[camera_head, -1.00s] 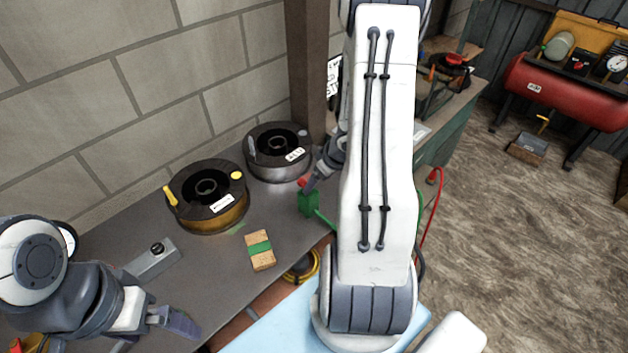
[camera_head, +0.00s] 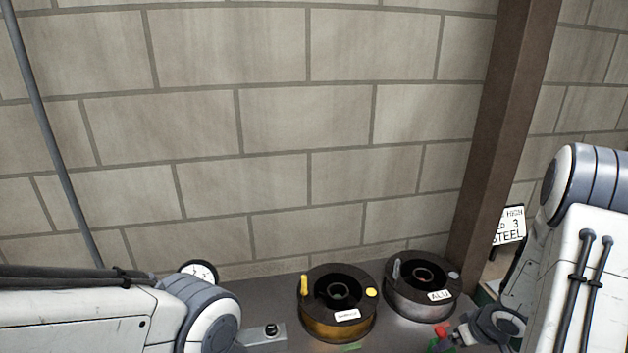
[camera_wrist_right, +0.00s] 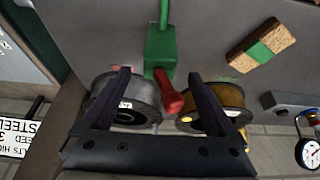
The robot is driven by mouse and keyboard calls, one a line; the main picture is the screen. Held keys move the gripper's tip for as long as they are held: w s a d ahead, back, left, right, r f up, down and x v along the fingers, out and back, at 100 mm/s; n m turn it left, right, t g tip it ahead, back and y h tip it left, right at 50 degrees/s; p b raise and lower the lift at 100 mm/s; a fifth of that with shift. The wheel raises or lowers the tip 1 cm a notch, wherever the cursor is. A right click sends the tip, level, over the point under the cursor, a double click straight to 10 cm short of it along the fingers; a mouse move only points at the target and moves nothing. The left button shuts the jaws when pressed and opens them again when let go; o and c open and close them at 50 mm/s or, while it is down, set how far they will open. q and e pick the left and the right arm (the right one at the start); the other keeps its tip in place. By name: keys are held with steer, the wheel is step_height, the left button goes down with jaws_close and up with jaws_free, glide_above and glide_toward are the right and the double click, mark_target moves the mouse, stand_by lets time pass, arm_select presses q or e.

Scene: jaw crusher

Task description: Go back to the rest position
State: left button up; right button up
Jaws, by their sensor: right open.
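My right gripper (camera_wrist_right: 160,82) is open in the right wrist view, its two dark fingers apart. A green box (camera_wrist_right: 161,44) with a red lever (camera_wrist_right: 171,97) shows just beyond and between the fingertips; I see no finger closed on it. In the head view the red lever (camera_head: 441,330) shows at the bottom edge beside my right wrist. My left arm comes in at the lower left of the head view, and its gripper is out of frame.
A gold-wire spool (camera_head: 338,304) and a silver-wire spool (camera_head: 421,287) stand on the grey bench near the block wall (camera_head: 300,130). A brown post (camera_head: 505,130) rises behind them. A wooden block with a green band (camera_wrist_right: 260,50) and a gauge (camera_wrist_right: 309,152) also show.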

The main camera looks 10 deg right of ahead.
steer(key=b+x, duration=0.2)
steer(key=x, duration=0.4)
steer(key=shift+w+f+b, duration=0.1)
steer(key=shift+f+b, duration=0.25)
step_height(320, 180, up, 4)
steer(key=p, duration=0.2)
steer(key=shift+p, duration=0.4)
arm_select(q)
steer(key=shift+f, duration=0.3)
arm_select(e)
steer(key=shift+r, duration=0.1)
